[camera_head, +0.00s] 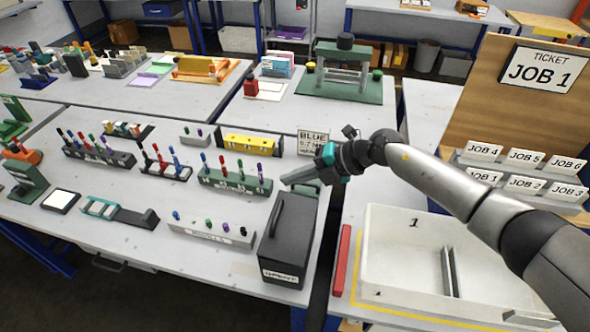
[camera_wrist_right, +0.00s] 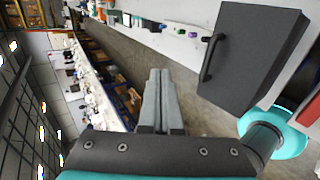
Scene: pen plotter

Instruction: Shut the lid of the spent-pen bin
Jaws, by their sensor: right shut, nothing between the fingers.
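The spent-pen bin (camera_head: 290,243) is a dark grey box with a white label low on its front, at the near right corner of the middle table. Its lid (camera_wrist_right: 255,55) shows in the right wrist view as a flat dark panel with a black bar handle (camera_wrist_right: 212,57). The lid appears down over the box; I cannot tell whether a small gap remains. My right gripper (camera_head: 287,180) is shut and empty, just beyond the bin's far edge and apart from the handle. Its closed fingers also show in the right wrist view (camera_wrist_right: 160,75). My left gripper is out of view.
Pen racks (camera_head: 235,181) and a long grey pen block (camera_head: 212,232) stand left of the bin. A white tray (camera_head: 395,262) and a red bar (camera_head: 341,262) lie to its right. The JOB 1 board (camera_head: 520,100) rises behind my right arm.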

